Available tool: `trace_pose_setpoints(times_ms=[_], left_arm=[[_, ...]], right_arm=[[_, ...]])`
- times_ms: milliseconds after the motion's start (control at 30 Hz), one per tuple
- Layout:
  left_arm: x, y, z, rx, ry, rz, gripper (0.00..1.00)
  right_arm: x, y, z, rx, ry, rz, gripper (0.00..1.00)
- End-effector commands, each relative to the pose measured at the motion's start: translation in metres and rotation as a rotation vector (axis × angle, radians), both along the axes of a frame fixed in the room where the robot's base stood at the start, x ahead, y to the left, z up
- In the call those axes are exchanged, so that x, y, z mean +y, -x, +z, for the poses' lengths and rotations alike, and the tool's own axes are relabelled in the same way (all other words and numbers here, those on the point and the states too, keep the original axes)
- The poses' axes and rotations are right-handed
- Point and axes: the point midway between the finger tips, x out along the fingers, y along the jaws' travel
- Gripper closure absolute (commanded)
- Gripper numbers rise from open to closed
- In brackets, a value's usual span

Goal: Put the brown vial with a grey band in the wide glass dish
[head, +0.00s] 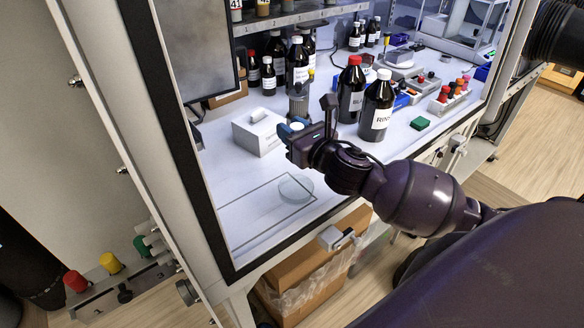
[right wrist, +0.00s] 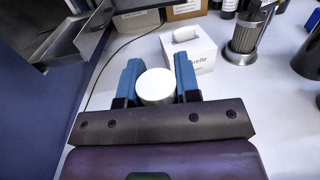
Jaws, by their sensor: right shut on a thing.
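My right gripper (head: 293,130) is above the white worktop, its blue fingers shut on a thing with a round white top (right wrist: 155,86). The fingers flank this top in the right wrist view. The body below it is hidden, so I cannot see brown glass or a grey band. The wide glass dish (head: 296,188) is a clear, shallow round dish on the worktop, nearer the front edge and below my gripper in the head view. It looks empty and does not show in the right wrist view. My left gripper is not in view.
A white tissue box (head: 256,133) stands left of the gripper; it also shows in the wrist view (right wrist: 190,48). A grey metal cylinder (right wrist: 243,42) and two large brown bottles (head: 376,108) stand close by. The hood's frame (head: 190,150) borders the left. Worktop around the dish is clear.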

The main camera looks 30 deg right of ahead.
Motion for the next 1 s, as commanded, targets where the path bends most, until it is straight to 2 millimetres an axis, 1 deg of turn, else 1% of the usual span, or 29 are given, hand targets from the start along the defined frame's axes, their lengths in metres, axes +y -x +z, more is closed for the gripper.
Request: trace_pose_setpoints(times_ms=[33, 100, 200, 267, 533, 700, 800, 1000], left_arm=[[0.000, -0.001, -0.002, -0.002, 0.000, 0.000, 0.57], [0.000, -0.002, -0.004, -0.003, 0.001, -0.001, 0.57], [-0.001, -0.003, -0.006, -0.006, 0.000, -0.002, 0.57], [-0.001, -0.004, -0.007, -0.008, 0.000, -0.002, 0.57], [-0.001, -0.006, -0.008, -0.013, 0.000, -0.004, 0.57], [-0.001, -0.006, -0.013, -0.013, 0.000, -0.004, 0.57], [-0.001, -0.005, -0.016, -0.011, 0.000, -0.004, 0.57], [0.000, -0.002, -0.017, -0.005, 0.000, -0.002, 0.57]], right_arm=[[0.000, 0.000, -0.015, 0.003, -0.004, -0.004, 0.96], [0.000, 0.000, -0.030, 0.003, -0.004, -0.003, 0.96], [0.000, 0.000, -0.047, 0.002, -0.003, -0.002, 0.96], [0.000, 0.000, -0.055, 0.002, -0.003, -0.003, 0.96], [0.000, 0.000, -0.070, 0.000, 0.000, -0.001, 0.96], [0.000, 0.000, -0.093, 0.003, -0.004, -0.003, 0.96], [0.000, 0.000, -0.102, 0.001, -0.002, -0.002, 0.96], [0.000, 0.000, -0.102, -0.001, 0.001, 0.000, 0.96]])
